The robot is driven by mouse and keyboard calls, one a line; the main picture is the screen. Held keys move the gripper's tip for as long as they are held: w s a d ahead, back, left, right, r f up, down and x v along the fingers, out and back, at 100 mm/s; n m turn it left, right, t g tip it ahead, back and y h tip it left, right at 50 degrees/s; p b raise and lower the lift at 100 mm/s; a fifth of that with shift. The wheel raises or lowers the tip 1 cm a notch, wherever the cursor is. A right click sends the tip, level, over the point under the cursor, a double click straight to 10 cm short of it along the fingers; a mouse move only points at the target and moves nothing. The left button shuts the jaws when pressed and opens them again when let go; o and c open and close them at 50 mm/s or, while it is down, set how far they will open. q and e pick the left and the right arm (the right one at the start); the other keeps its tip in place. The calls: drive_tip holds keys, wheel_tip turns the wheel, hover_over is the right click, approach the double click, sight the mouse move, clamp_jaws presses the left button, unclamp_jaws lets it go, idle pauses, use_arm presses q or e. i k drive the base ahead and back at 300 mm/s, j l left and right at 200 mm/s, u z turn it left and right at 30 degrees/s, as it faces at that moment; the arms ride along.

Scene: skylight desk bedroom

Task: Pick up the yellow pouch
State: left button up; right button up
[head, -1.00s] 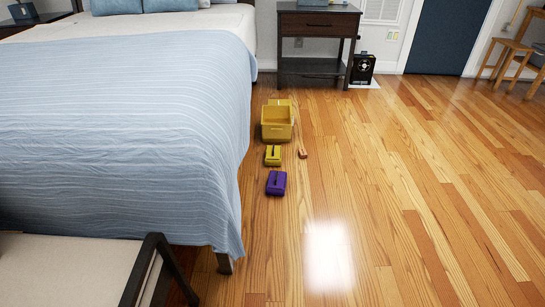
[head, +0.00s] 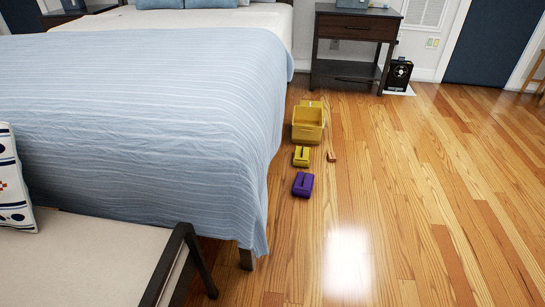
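A small yellow pouch (head: 301,156) lies on the wooden floor beside the bed, between a yellow bin and a purple pouch. The purple pouch (head: 303,184) is nearer to me. The open yellow bin (head: 308,126) stands just behind the yellow pouch. Neither of my grippers shows in the head view.
The bed (head: 150,110) with a blue striped cover fills the left. A bench (head: 95,255) stands at its foot, front left. A small brown block (head: 331,156) lies right of the yellow pouch. A nightstand (head: 350,27) and a black box (head: 398,74) stand behind. The floor (head: 440,200) at right is clear.

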sight(301, 156)
drive_tip(key=i+l+u, duration=0.15)
drive_tip(key=u, duration=0.2)
drive_tip(key=i+l+u, duration=0.1)
drive_tip(key=u, duration=0.3)
drive_tip(key=i+l+u, duration=0.1)
drive_tip(key=l+u, duration=0.25)
drive_tip(key=i+l+u, duration=0.3)
drive_tip(key=l, duration=0.5)
drive_tip(key=l+u, duration=0.25)
drive_tip(key=l, duration=0.55)
drive_tip(key=l+u, duration=0.3)
drive_tip(key=l, duration=3.15)
drive_tip(key=i+u, duration=0.05)
drive_tip(key=i, duration=0.05)
